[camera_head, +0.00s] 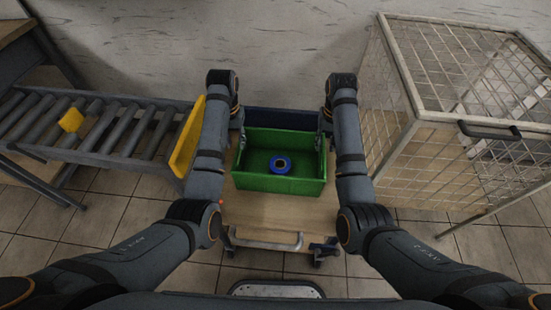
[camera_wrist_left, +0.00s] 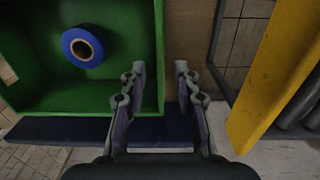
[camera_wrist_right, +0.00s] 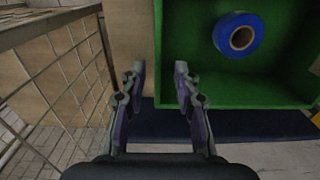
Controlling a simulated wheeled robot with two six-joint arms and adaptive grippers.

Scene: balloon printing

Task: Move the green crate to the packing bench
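The green crate (camera_head: 278,184) sits upright on a wooden-topped cart (camera_head: 265,212), with a blue roll (camera_head: 280,163) inside. My left gripper (camera_head: 241,140) is at the crate's left wall. In the left wrist view its fingers (camera_wrist_left: 160,75) are open, one on each side of the wall (camera_wrist_left: 158,50), with gaps visible. My right gripper (camera_head: 322,140) is at the crate's right wall. In the right wrist view its fingers (camera_wrist_right: 160,75) are open around the wall (camera_wrist_right: 158,45), also with gaps. I cannot identify the packing bench for certain.
A roller conveyor (camera_head: 100,130) with a yellow block (camera_head: 71,119) stands at the left. A yellow panel (camera_head: 187,138) stands close to my left arm. A wire cage (camera_head: 440,150) stands close on the right. A wooden-topped surface (camera_head: 12,32) shows at the upper left. Tiled floor lies in front.

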